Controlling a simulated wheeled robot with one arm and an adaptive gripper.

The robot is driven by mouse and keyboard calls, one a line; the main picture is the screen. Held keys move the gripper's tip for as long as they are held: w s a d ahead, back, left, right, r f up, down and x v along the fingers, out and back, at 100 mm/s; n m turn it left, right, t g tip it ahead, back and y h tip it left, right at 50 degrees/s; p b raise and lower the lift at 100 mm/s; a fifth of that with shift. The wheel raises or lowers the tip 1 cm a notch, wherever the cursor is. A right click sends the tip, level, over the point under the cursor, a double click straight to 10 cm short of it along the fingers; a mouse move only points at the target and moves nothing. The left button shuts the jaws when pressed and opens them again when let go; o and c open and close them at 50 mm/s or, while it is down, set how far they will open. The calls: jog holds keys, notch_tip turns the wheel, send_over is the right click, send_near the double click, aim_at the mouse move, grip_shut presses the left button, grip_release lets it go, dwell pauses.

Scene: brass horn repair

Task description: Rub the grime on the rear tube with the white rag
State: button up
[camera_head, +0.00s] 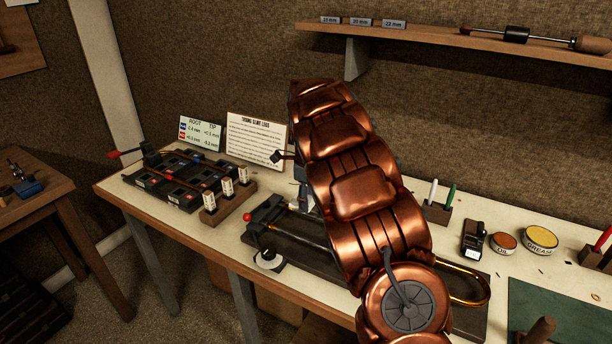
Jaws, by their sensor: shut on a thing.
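A dark fixture board (315,257) on the bench holds a brass slide. Its U-shaped bend (486,290) shows right of my arm, and a stretch of the front tube (298,238) shows left of it. Most of the rear tube is hidden behind my copper-coloured arm, and I cannot make out the grime. My gripper (301,186) is mostly hidden behind the arm, above the board's rear left part. A small pale patch of what looks like the white rag (309,203) shows at its lower end. I cannot tell whether the rag touches the tube.
A tray of dark blocks (178,179) and a small rack of pale cylinders (229,193) stand left. Two signs (257,138) stand behind. A pen holder (437,212), tins (541,238) and a green mat (555,318) are right. A shelf (440,35) hangs above.

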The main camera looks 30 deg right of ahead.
jog(key=shift+a+r, duration=0.1)
jog(key=shift+r, duration=0.65)
jog(key=shift+r+p, duration=0.3)
jog(key=shift+p, duration=0.05)
jog(key=shift+r+p, duration=1)
jog(key=shift+r, duration=1.1)
jog(key=shift+s, duration=0.1)
